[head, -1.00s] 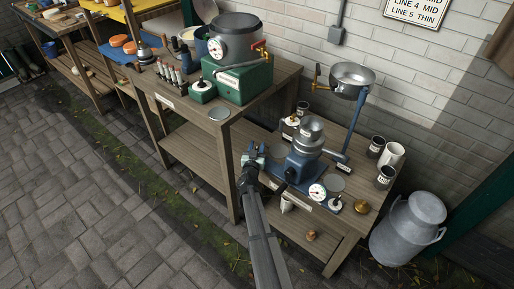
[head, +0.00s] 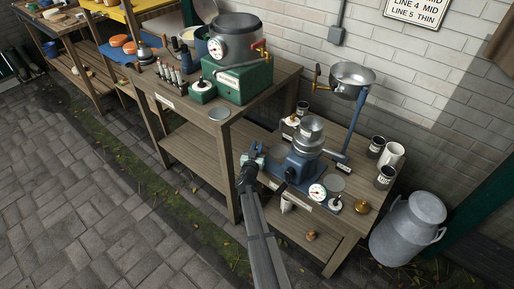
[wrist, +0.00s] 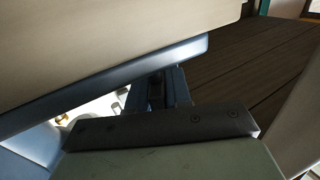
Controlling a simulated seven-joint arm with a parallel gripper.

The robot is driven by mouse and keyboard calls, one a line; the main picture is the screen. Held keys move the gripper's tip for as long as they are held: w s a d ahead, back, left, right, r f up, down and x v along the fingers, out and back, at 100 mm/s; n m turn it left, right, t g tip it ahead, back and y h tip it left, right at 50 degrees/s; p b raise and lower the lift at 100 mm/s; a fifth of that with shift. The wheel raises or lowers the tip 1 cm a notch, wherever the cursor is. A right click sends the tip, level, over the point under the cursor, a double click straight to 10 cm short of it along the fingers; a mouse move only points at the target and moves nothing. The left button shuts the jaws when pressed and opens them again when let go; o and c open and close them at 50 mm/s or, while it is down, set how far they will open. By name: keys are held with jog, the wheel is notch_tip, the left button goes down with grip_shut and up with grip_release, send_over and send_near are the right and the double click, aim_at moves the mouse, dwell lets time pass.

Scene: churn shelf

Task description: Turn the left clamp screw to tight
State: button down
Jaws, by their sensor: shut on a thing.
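The blue separator (head: 302,168) with a metal bowl on top (head: 310,133) stands on the lower wooden bench. My gripper (head: 253,157) is at the bench's left front edge, just left of the separator's blue base. It is shut on a small part there, which I take to be the left clamp screw; the part is mostly hidden by the fingers. In the wrist view, a dark blue part (wrist: 172,88) shows beyond my gripper's dark edge. The screw's turn angle cannot be read.
A dial gauge (head: 317,192) and a small weight (head: 335,203) are at the bench's front. A brass piece (head: 361,207) and several cups stand to the right. The taller bench (head: 225,125) is close on the left. A milk churn (head: 408,232) stands on the floor.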

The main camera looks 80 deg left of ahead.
jog(key=shift+t, duration=0.3)
jog(key=m+t+h, duration=0.1)
jog(key=t, duration=0.1)
jog(key=m+t+h, duration=0.3)
jog(key=m+t, duration=0.1)
jog(key=shift+w+f+t, duration=0.1)
jog(key=shift+w+t, duration=0.15)
jog(key=shift+t, duration=0.05)
jog(key=shift+w+d+m+t+h, duration=0.2)
jog(key=shift+m+t+h, duration=0.55)
jog(key=shift+m+h, duration=0.35)
jog(key=shift+w+d+m+t+h, duration=0.1)
jog(key=shift+d+m+t+h, duration=0.1)
jog(key=shift+m+t+h, duration=0.85)
jog(key=shift+h, duration=0.45)
jog(key=c, duration=1.1)
grip_release()
jog(key=shift+c, duration=0.2)
jog(key=shift+s+d, duration=0.1)
jog(key=shift+s, duration=0.05)
jog(key=v, duration=0.7)
jog(key=shift+r, duration=0.2)
